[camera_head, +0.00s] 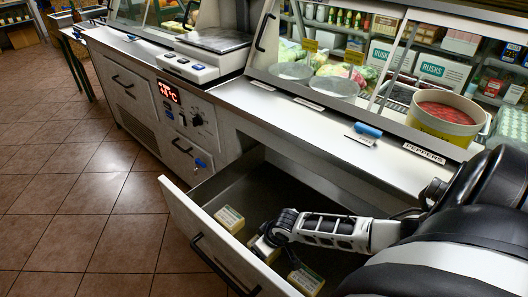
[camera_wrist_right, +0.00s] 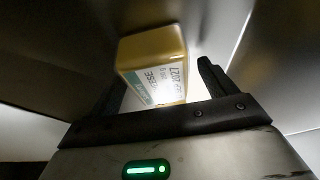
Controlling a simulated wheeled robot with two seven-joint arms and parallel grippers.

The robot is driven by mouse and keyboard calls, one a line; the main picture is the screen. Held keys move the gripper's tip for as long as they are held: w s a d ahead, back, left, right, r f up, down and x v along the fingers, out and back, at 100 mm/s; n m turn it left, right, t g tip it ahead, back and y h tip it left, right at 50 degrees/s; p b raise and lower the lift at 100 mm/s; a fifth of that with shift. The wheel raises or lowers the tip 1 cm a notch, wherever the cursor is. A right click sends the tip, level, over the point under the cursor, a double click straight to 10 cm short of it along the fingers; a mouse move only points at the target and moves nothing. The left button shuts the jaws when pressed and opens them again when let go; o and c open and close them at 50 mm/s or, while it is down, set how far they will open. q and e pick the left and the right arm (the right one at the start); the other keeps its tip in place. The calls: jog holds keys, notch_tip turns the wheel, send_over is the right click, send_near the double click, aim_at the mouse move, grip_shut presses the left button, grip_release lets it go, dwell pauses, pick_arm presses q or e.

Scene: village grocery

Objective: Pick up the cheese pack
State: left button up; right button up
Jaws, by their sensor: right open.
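A pale yellow cheese pack (camera_head: 265,249) with a white label lies in the open drawer (camera_head: 181,206), partly hidden by my right gripper (camera_head: 268,238). In the right wrist view a cheese pack (camera_wrist_right: 152,62) with printed label sits ahead of the right gripper (camera_wrist_right: 160,85), between the lines of its fingers and closer to the left one. The right gripper is open and points down into the drawer; I cannot tell whether a finger touches the pack. My left gripper is not in view.
Two more cheese packs lie in the drawer, one (camera_head: 229,218) farther left and one (camera_head: 306,281) at the near end.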

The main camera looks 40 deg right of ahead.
jog(key=c, duration=1.2)
jog(key=shift+r, duration=0.1)
